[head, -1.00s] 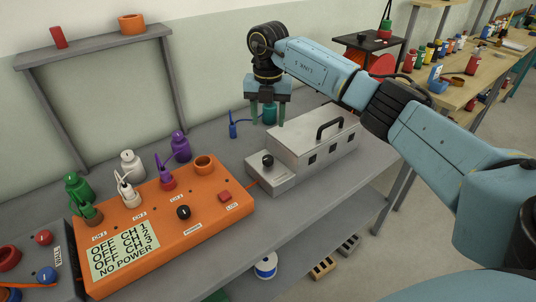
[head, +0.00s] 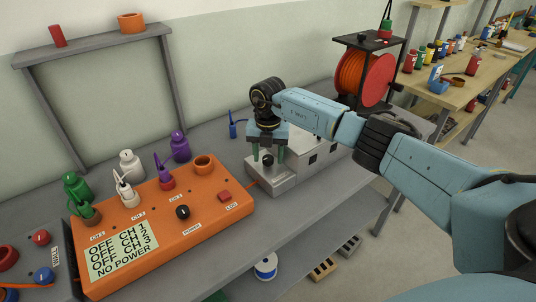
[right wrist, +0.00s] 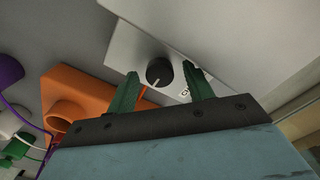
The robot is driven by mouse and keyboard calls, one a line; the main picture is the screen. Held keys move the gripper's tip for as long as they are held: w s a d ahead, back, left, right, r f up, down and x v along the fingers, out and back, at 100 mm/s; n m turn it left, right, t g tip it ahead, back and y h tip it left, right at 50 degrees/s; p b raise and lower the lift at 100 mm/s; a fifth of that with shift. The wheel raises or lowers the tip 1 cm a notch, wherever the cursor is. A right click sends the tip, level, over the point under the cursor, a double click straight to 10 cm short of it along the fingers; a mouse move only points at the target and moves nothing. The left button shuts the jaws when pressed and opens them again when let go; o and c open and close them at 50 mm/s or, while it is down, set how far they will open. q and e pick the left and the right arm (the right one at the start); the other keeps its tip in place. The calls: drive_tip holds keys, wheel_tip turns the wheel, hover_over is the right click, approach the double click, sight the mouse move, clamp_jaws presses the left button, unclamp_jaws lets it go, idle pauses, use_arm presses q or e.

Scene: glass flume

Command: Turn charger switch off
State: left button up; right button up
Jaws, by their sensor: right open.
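The charger is a light grey metal box (head: 285,181) on the bench, with a low front step carrying a black round knob switch (head: 267,160). In the right wrist view the knob (right wrist: 159,72) has a white pointer line and sits between the two green fingers. Part of a printed label shows beside it. My right gripper (head: 268,158) is open, its fingers pointing down on either side of the knob. I cannot tell whether they touch it. My right arm hides part of the box's top. My left gripper is not in view.
An orange control box (head: 165,238) with a black knob, red button and screen reading "NO POWER" stands to the left. Colored bottles (head: 131,165) stand behind it. A blue dropper-like item (head: 232,126) is behind the charger. A red-orange reel (head: 365,75) stands at the back right.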

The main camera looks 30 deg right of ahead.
drive_tip(key=c, duration=1)
